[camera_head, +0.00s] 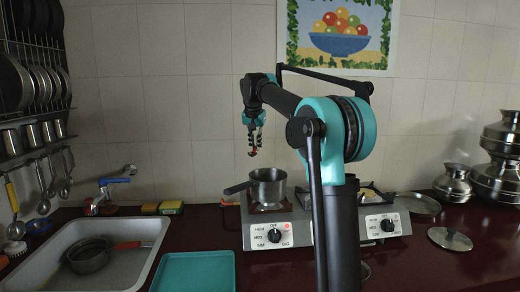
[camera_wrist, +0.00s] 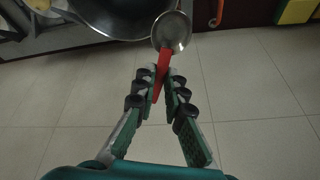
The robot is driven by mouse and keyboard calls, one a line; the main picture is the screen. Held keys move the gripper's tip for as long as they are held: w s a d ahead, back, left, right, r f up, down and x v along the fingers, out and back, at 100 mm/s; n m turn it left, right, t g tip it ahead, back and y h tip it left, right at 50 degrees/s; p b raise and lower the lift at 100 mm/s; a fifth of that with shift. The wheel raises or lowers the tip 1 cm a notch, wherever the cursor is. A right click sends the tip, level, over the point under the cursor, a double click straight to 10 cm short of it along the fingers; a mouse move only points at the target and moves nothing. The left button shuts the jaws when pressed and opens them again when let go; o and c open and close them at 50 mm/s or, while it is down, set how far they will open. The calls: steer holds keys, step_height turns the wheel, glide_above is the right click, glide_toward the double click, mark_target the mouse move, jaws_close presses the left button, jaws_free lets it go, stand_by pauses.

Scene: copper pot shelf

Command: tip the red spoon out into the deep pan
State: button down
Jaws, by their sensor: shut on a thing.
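My gripper (camera_head: 254,140) hangs pointing down above the deep pan (camera_head: 268,188), a grey metal pan with a handle to the left, on the left burner. Its inside is hidden in the head view. In the wrist view my gripper (camera_wrist: 162,88) is shut on the red handle of the red spoon (camera_wrist: 160,68). The spoon's round steel bowl (camera_wrist: 172,32) is beyond the fingertips and overlaps the right rim of a dark pan (camera_wrist: 120,22), which seems to be the deep pan.
The two-burner stove (camera_head: 280,230) stands on the dark red counter (camera_head: 450,265). A sink (camera_head: 95,255) with a pan in it and a teal tray (camera_head: 195,272) lie left. Sponges (camera_head: 170,207) lie behind. Metal pots (camera_head: 500,175) and a lid (camera_head: 450,239) are at right.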

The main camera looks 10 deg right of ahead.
steer(key=shift+w+a+r+h, duration=0.1)
steer(key=shift+a+r+h, duration=0.15)
steer(key=shift+h, duration=0.15)
steer(key=shift+r, duration=0.1)
steer(key=shift+r, duration=2.9)
